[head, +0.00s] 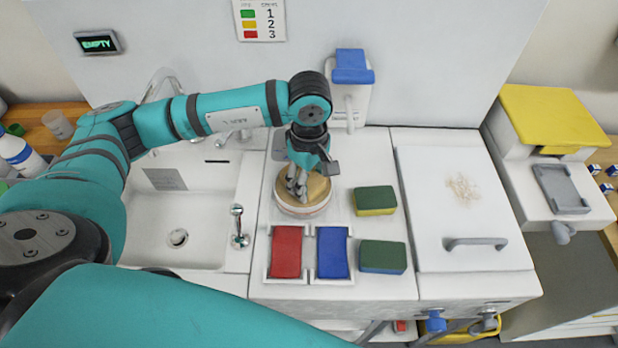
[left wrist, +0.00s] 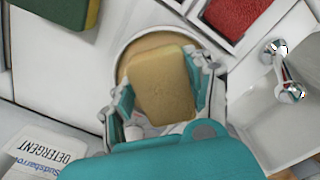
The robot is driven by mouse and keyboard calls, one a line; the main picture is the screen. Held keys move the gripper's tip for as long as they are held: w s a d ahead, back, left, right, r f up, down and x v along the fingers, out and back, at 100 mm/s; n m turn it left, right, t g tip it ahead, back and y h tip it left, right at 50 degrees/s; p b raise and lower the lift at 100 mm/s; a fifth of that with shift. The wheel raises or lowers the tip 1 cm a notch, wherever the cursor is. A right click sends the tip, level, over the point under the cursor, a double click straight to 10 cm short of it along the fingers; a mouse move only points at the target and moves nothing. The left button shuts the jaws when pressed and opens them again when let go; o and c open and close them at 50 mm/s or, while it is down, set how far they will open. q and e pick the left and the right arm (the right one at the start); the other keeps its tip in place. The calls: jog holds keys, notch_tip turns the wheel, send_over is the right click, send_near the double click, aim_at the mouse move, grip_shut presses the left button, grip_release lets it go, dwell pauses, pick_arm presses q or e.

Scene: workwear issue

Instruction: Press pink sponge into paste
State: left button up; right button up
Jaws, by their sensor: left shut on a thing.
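My left gripper (head: 298,184) is shut on a tan-yellow sponge (head: 318,188) at a round white dish (head: 303,212). In the left wrist view the sponge (left wrist: 162,88) sits between the two fingers, its broad tan face toward the camera. No pink face of it shows. Tan paste (left wrist: 143,44) shows in the dish beside the sponge's far edge. The sponge's underside is hidden, so I cannot tell whether it touches the paste. My right gripper is not in view.
Red (head: 286,252) and blue (head: 332,253) pads in white trays lie in front of the dish. Green-yellow (head: 375,198) and green-blue (head: 383,254) sponges lie right of it. A sink (head: 178,215) is left. A handled white lid (head: 455,190) is right. A dispenser (head: 352,95) stands behind.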

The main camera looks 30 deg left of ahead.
aim_at(309, 180)
pick_arm(q)
jog(key=shift+s+f+b, duration=0.1)
jog(key=shift+f+b, duration=0.05)
jog(key=shift+b, duration=0.2)
dwell(0.8)
dwell(0.5)
jog(key=shift+r+p, duration=0.45)
jog(key=shift+r, duration=0.45)
jog(key=shift+r+p, duration=1)
jog(key=shift+r, duration=1.7)
